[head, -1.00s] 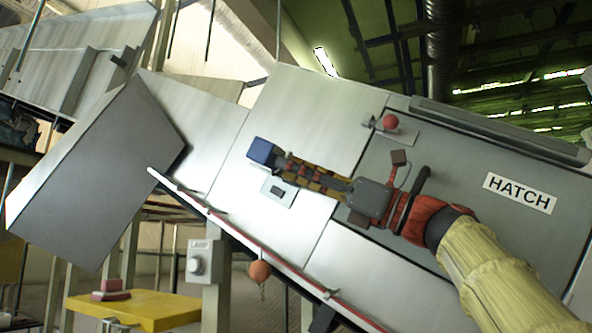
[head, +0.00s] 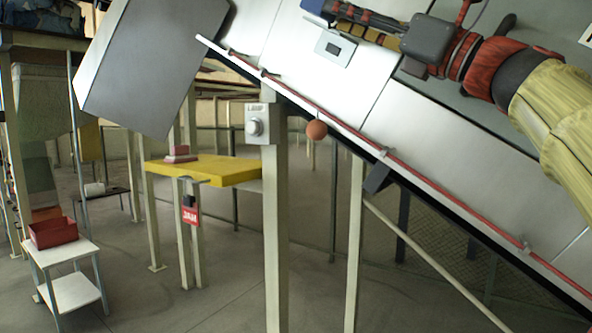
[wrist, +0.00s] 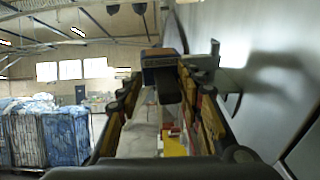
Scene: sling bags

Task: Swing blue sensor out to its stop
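The blue sensor (head: 315,6) is a small box, cut by the top edge of the head view, standing at the pale sloping panel (head: 290,45). In the wrist view the blue sensor (wrist: 158,58) shows at the far end of my fingers, with a dark part below it and a pale bracket (wrist: 214,55) to its right by the panel. My gripper (wrist: 163,80) has its fingers apart, with their tips at the sensor. I cannot tell whether they press on it. In the head view my gripper (head: 335,12) reaches leftward along the panel to the sensor.
A small plate (head: 335,47) is on the panel below my fingers. A red rail (head: 400,158) runs along its lower edge, with an orange ball (head: 316,130) hanging below. A grey knob box (head: 262,124) and yellow table (head: 225,172) stand below left.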

